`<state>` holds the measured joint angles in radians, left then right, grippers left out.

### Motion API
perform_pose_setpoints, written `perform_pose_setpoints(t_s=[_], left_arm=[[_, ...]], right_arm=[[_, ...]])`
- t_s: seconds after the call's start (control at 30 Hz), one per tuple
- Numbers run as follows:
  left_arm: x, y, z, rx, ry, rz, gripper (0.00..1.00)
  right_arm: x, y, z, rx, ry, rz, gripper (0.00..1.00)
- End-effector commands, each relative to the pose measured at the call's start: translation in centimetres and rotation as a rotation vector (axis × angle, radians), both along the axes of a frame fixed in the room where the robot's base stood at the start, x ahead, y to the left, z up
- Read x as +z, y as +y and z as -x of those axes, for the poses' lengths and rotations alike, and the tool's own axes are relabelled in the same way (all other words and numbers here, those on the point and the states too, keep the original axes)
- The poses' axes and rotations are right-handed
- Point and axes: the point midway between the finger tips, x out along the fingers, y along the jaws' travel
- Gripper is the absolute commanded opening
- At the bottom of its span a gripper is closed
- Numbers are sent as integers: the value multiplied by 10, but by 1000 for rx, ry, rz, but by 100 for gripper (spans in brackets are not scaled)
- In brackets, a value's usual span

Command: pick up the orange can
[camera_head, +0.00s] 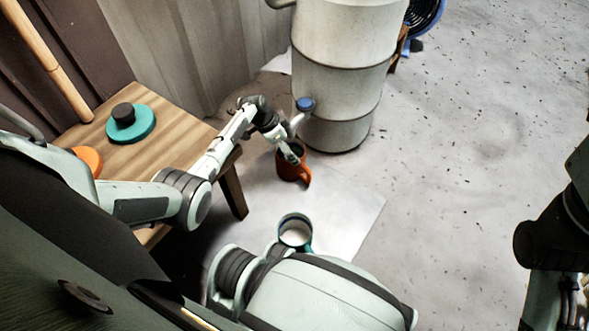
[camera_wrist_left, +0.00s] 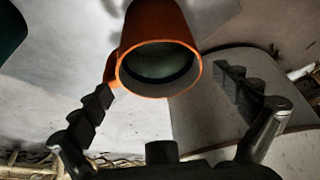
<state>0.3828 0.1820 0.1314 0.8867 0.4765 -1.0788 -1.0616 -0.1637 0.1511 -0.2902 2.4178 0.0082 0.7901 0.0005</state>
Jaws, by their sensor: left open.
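The orange can (camera_head: 296,172), which looks like a mug with a side handle, stands on the pale floor mat in front of the drum. In the left wrist view the orange can (camera_wrist_left: 158,28) shows its open dark mouth, with the handle on the left. My left gripper (camera_head: 287,150) is at the can in the head view and overlaps its rim. In the left wrist view my left gripper (camera_wrist_left: 168,95) is open, with one finger on each side of the can's mouth. I cannot tell whether either finger touches it. My right gripper is not in view.
A teal mug (camera_head: 306,246) stands on the mat (camera_head: 345,205), nearer to me. A wooden table (camera_head: 178,132) at left bears a teal disc (camera_head: 143,127) and an orange disc (camera_head: 90,158). A large grey drum (camera_head: 340,70) stands close behind the can.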

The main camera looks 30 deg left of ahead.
Motion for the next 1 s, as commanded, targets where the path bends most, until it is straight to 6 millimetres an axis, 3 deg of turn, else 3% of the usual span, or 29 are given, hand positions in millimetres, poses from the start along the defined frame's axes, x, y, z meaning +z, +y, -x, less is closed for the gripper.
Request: perform_pose_setpoints(t_s=[0.3, 0.9, 1.0], left_arm=[[-5, -2, -2, -1, -1, 0, 99], [-5, -2, -2, -1, 0, 0, 24], [-2, -1, -4, 0, -6, 1, 21]], right_arm=[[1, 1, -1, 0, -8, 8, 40], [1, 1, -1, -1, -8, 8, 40], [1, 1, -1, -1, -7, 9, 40]])
